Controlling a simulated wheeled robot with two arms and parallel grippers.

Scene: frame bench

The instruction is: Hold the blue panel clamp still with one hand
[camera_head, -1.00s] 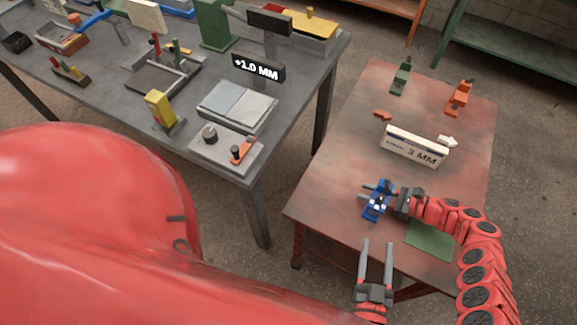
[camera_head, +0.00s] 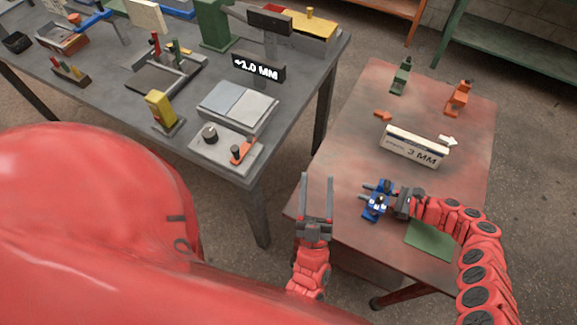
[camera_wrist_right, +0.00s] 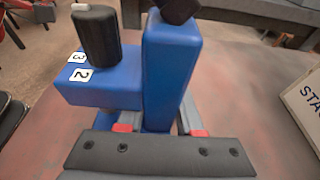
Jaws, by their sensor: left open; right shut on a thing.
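The blue panel clamp (camera_head: 377,206) stands on the red-brown table (camera_head: 345,150). My right gripper (camera_head: 388,196) comes in from the right and is shut on it. In the right wrist view the clamp's blue body (camera_wrist_right: 170,70) rises between the fingers, with a black knob (camera_wrist_right: 97,35) and white labels reading 3 and 2 on its lower block. My left gripper (camera_head: 317,198) is open and empty, fingers pointing away from me, over the table's left front edge and left of the clamp. The right fingertips are partly hidden by the clamp.
A green clamp (camera_head: 401,77) and an orange clamp (camera_head: 459,98) stand farther back. A green mat (camera_head: 431,240) lies in front. The grey bench (camera_head: 190,85) at left is crowded.

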